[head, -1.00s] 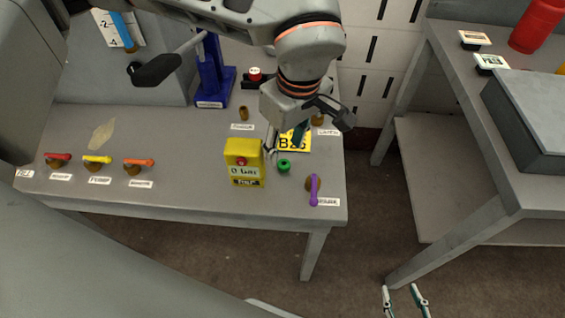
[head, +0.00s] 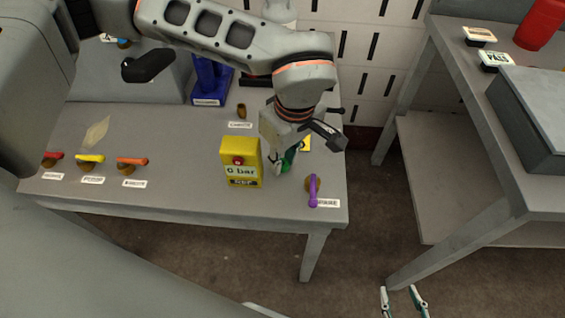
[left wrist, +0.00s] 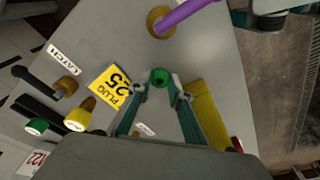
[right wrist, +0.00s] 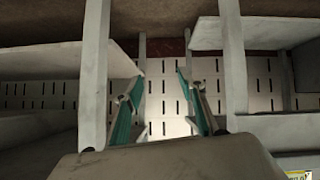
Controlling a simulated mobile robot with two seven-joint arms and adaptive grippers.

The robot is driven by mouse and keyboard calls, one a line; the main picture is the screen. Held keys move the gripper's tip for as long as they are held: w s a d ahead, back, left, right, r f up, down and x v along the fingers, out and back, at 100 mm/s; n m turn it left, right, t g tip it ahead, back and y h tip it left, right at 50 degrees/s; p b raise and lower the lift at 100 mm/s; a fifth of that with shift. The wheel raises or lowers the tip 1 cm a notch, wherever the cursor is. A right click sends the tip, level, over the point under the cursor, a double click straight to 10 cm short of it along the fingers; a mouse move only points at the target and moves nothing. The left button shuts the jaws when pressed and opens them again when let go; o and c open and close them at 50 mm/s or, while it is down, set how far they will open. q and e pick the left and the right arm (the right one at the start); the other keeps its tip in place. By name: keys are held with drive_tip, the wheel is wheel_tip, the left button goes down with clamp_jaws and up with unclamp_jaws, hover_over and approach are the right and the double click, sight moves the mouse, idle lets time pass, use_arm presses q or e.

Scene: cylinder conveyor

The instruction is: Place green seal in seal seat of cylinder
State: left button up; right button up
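The green seal (left wrist: 160,77) stands on the grey workbench and shows between the fingertips in the left wrist view. In the head view the left gripper mostly hides it. My left gripper (head: 283,168) is low over the bench; the left wrist view shows its fingers (left wrist: 159,86) apart, one on each side of the seal. Whether they touch it is not clear. My right gripper (head: 403,300) is open and empty, away from the bench, and shows open in the right wrist view (right wrist: 160,84). I cannot make out the cylinder or its seal seat.
A yellow box (head: 241,160) with a red button stands close left of my left gripper. A purple-handled lever (head: 314,190) is close to its right. A yellow plate (left wrist: 110,86) lies beside the seal. Several coloured levers line the bench's left; a second table (head: 455,120) stands right.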

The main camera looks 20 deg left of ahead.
use_arm(q)
drive_tip(key=shift+r, duration=0.1)
drive_tip(key=shift+c, duration=0.3)
wheel_tip(320, 180, up, 20)
drive_tip(key=p, duration=0.3)
drive_tip(key=shift+p, duration=0.4)
